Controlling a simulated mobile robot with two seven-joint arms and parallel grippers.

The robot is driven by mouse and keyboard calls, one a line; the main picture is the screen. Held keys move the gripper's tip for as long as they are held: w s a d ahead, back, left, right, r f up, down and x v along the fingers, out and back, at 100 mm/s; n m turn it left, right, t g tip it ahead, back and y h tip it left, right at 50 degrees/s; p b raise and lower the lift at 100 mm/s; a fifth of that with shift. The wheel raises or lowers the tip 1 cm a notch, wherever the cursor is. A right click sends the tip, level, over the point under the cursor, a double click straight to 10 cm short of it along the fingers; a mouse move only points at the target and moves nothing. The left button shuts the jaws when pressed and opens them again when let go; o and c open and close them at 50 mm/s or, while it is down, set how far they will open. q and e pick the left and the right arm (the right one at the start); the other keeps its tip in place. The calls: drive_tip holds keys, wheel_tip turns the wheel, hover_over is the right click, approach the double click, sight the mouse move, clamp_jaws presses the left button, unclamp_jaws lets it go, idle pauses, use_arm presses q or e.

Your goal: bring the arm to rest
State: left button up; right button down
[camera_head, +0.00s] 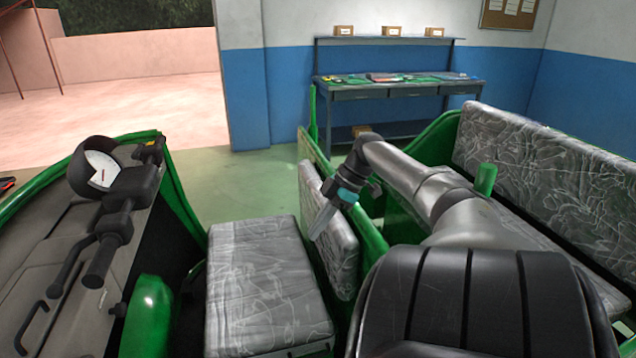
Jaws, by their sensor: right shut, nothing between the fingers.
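My right arm, grey and jointed, comes in from the right and bends down at its wrist. My right gripper (319,230) points down and to the left, with its pale fingers together and nothing between them. It is in front of the upright grey seat back (341,262) in the middle of the green rickshaw; I cannot tell whether it touches it. The grey patterned seat cushion (262,285) is to the left of and below the gripper. My left gripper is not in view.
Handlebars (104,255) with a round gauge (101,167) stand at the left. A long patterned bench back (545,165) runs along the right. A workbench (398,90) with small boxes above it is by the far wall. Green floor (240,185) is clear behind the cushion.

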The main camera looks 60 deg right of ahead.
drive_tip(key=shift+s+d+r, duration=0.1)
drive_tip(key=shift+s+r, duration=0.05)
drive_tip(key=shift+r, duration=0.05)
